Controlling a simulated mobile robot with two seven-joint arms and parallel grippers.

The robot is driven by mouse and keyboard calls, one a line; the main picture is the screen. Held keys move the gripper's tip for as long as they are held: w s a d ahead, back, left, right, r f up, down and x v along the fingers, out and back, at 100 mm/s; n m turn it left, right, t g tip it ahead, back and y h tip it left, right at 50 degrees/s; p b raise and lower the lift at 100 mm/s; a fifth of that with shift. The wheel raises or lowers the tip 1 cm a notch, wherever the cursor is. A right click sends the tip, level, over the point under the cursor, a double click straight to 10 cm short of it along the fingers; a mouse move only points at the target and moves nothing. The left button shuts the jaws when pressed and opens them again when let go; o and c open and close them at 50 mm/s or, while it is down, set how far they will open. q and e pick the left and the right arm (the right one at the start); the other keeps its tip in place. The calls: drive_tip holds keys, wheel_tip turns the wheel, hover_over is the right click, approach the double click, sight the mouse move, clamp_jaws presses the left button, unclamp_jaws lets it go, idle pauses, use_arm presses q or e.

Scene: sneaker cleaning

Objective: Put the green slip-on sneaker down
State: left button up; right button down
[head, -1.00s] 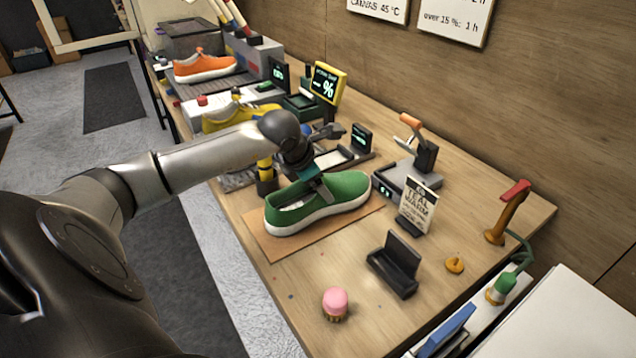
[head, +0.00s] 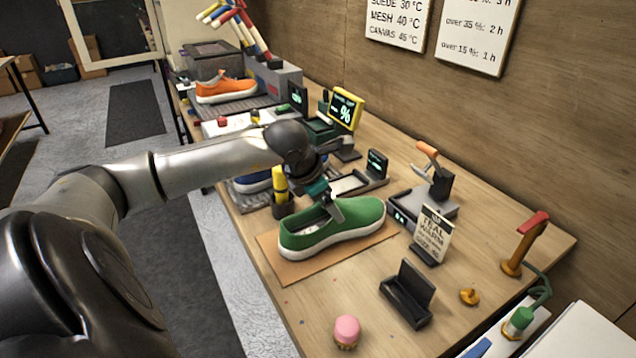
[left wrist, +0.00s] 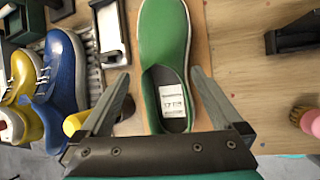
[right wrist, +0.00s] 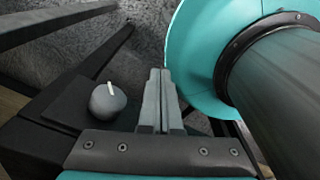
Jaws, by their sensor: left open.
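The green slip-on sneaker (head: 345,228) rests upright on a flat brown board (head: 282,268) on the bench. It has a white sole, and a white label shows inside its opening in the left wrist view (left wrist: 165,35). My left gripper (head: 332,210) is just over the sneaker's opening. In the left wrist view the open left gripper (left wrist: 160,76) has one finger on each side of the sneaker's heel part. Whether the fingers touch it is unclear. My right gripper (right wrist: 158,75) is shut and empty, away from the bench, and shows only in the right wrist view.
A black stand (head: 407,295) and a pink-topped brush (head: 346,331) are on the bench in front of the board. Yellow (left wrist: 20,115) and blue (left wrist: 62,85) sneakers lie beside the board. Bare bench lies around the brush.

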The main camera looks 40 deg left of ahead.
use_arm(q)
drive_tip(key=p+v, duration=0.4)
drive_tip(key=v, duration=0.3)
drive_tip(key=shift+r, duration=0.2)
drive_tip(key=shift+s+d, duration=0.15)
drive_tip(key=shift+d, duration=0.05)
idle(0.3)
